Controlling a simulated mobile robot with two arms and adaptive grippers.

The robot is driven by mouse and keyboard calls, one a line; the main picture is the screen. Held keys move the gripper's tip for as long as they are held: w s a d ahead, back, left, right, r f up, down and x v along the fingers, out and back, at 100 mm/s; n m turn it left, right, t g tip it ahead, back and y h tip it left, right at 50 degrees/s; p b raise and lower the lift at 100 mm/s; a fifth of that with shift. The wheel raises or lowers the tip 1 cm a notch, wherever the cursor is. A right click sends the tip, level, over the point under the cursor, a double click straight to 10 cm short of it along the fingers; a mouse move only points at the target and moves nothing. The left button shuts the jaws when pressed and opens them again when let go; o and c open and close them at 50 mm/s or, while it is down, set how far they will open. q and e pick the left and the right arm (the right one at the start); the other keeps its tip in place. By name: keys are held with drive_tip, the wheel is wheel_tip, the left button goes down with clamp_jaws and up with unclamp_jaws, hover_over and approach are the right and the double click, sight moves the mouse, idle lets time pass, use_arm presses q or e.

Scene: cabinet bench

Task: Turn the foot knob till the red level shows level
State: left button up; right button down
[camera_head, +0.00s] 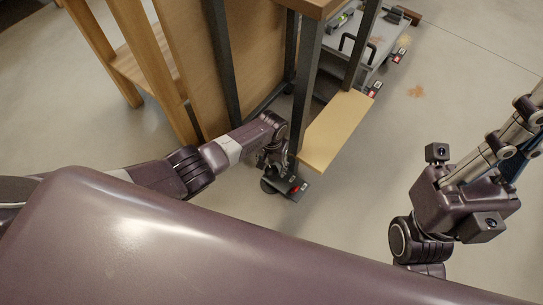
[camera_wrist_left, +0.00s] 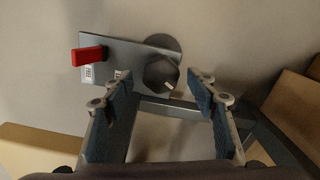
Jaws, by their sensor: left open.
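The foot knob (camera_wrist_left: 161,74), dark and faceted with a pale mark, sits on a round foot at the right end of a grey plate in the left wrist view. My left gripper (camera_wrist_left: 162,82) is open, its blue-padded fingers on either side of the knob with gaps visible. The plate (camera_wrist_left: 108,54) carries a red lever (camera_wrist_left: 88,55) above a "FREE" label; a second label is partly hidden by a finger. In the head view my left gripper (camera_head: 274,165) is low at the bench leg, beside the foot plate (camera_head: 292,187). My right gripper (camera_head: 500,150) is raised at right, tips cut off.
A wooden frame (camera_head: 157,60) stands left. A grey cart-like unit (camera_head: 345,48) with red-marked feet is behind. Open floor (camera_head: 455,85) lies to the right.

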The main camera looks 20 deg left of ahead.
sight(272, 170)
use_arm(q)
wheel_tip(272, 170, up, 11)
drive_tip(key=shift+f, duration=0.15)
idle(0.4)
idle(0.4)
